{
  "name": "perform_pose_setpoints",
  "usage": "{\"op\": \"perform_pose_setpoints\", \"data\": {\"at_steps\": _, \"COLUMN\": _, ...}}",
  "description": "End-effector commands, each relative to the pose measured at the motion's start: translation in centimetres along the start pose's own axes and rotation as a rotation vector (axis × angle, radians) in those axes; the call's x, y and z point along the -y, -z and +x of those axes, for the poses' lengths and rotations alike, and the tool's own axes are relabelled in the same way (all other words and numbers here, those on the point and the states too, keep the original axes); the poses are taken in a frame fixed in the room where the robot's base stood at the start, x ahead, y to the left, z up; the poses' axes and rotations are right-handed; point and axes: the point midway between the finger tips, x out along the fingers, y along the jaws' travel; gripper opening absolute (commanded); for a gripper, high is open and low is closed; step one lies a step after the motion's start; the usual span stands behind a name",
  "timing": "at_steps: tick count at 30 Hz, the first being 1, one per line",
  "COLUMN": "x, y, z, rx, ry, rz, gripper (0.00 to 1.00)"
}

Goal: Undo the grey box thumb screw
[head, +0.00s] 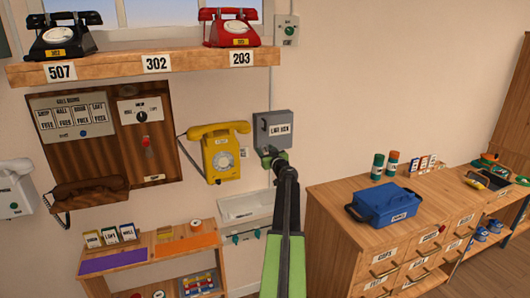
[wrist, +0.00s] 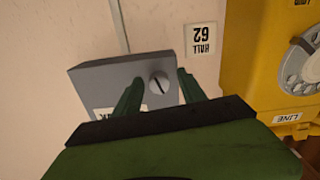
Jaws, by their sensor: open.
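The grey box (head: 287,126) is fixed to the wall right of the yellow phone and bears a white label. In the wrist view the grey box (wrist: 100,82) appears upside down, its label partly hidden behind my gripper. The thumb screw (wrist: 158,83) is a round grey knob with a dark slot on the box face. My green gripper (wrist: 161,82) is open, with one finger on each side of the screw; I cannot tell whether they touch it. In the head view my gripper (head: 268,155) is at the lower left of the box and hides the screw.
The yellow phone (head: 222,153) hangs close left of the box. A white sink (head: 245,206) is below. A wooden cabinet (head: 335,237) with a blue toolbox (head: 384,205) stands to the right. A shelf with a red phone (head: 230,29) is above left. The wall right of the box is clear.

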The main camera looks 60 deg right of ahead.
Motion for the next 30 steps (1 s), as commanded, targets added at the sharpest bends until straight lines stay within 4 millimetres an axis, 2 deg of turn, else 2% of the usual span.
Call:
{"op": "perform_pose_setpoints", "data": {"at_steps": 5, "x": 0.1, "y": 0.0, "z": -2.1, "rx": 0.000, "ry": -0.001, "rz": 0.000, "gripper": 0.48}}
{"op": "perform_pose_setpoints", "data": {"at_steps": 15, "x": 0.2, "y": 0.0, "z": -11.7, "rx": 0.000, "ry": -0.002, "rz": 0.000, "gripper": 0.48}}
{"op": "perform_pose_setpoints", "data": {"at_steps": 19, "x": 0.2, "y": 0.0, "z": -14.7, "rx": 0.000, "ry": -0.001, "rz": 0.000, "gripper": 0.48}}
{"op": "perform_pose_setpoints", "data": {"at_steps": 24, "x": 0.1, "y": 0.0, "z": -16.9, "rx": 0.000, "ry": -0.001, "rz": 0.000, "gripper": 0.48}}
{"op": "perform_pose_setpoints", "data": {"at_steps": 30, "x": 0.1, "y": 0.0, "z": -17.4, "rx": 0.000, "ry": 0.001, "rz": 0.000, "gripper": 0.48}}
